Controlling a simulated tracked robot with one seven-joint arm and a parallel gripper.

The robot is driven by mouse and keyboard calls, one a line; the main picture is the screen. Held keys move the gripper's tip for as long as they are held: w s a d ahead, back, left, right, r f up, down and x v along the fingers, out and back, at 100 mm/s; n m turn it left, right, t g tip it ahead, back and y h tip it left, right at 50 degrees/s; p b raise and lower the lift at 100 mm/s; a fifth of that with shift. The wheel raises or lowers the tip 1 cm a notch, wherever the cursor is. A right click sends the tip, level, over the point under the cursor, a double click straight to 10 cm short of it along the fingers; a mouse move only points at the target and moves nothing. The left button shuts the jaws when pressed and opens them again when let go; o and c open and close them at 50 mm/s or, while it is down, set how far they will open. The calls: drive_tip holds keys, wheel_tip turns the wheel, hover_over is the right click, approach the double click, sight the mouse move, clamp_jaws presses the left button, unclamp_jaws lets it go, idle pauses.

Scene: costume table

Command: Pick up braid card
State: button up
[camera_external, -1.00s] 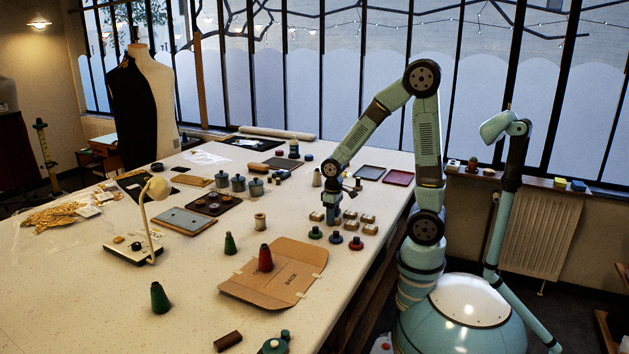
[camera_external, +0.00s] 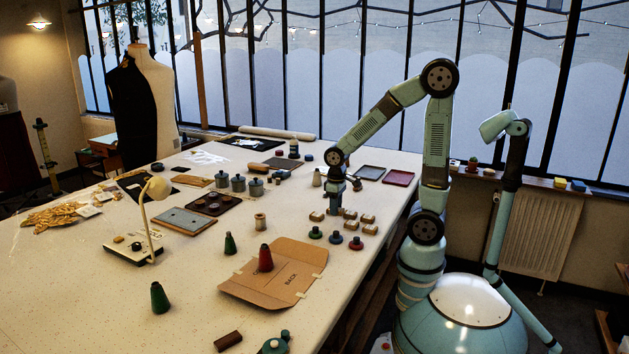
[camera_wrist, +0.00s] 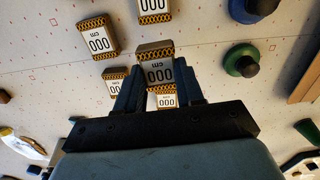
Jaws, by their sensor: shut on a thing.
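My gripper (camera_external: 336,209) is over the left side of this group. In the wrist view my gripper (camera_wrist: 158,84) is shut on one braid card (camera_wrist: 159,70), with a finger on each side. Other cards show in the wrist view at the upper left (camera_wrist: 98,36), at the top (camera_wrist: 153,8), left of the fingers (camera_wrist: 114,77) and partly hidden behind the held card (camera_wrist: 166,99). The held card is barely discernible in the external view.
Green, blue and red round-based pieces (camera_external: 336,237) stand just in front of the cards. A brown cardboard folder (camera_external: 285,288) with a red cone lies nearer. A wooden spool (camera_external: 260,221) stands left. Dark and red trays (camera_external: 398,178) lie behind, near the table edge.

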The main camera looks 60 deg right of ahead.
drive_tip(key=s+r, duration=0.8)
drive_tip(key=s, duration=0.4)
drive_tip(key=shift+s+d+r, duration=0.3)
drive_tip(key=shift+s+d, duration=0.1)
